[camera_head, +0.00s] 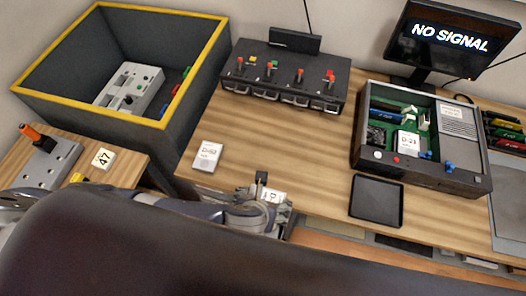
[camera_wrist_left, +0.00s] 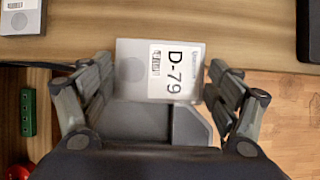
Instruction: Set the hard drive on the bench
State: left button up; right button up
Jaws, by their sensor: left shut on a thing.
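My left gripper (camera_head: 268,192) is at the front edge of the bench (camera_head: 300,150). It is shut on a hard drive (camera_head: 273,197), whose white label shows between the fingers. In the left wrist view the hard drive (camera_wrist_left: 173,72) is labelled D-79, and the gripper (camera_wrist_left: 160,75) holds it by its two sides. Its far part overlaps the wooden bench top (camera_wrist_left: 170,18) in that view. I cannot tell whether it touches the bench. My right gripper is not in view.
Another drive (camera_head: 207,157) lies on the bench left of my gripper. A black tray (camera_head: 376,201) and an open case (camera_head: 470,181) stand right. A switch box (camera_head: 285,78) is behind, a yellow-rimmed bin (camera_head: 200,75) at left. Bench between is clear.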

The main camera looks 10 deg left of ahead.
pick_arm(q)
jog(key=w+a+p, duration=0.1)
jog(key=w+a, duration=0.1)
jog(key=w, duration=0.2)
jog(key=w+a+p, duration=0.1)
jog(key=w+a, duration=0.2)
jog(key=w, duration=0.1)
jog(key=w+a+f, duration=0.1)
jog(key=w+a, duration=0.1)
jog(key=w, duration=0.2)
jog(key=shift+w+a+p, duration=0.15)
jog(key=shift+a+p, duration=0.05)
jog(key=shift+p, duration=0.2)
jog(key=shift+w+a+f, duration=0.1)
jog(key=shift+f+p, duration=0.35)
jog(key=shift+f, duration=1.4)
jog(key=o, duration=1.5)
jog(key=shift+r, duration=0.1)
jog(key=v, duration=1.2)
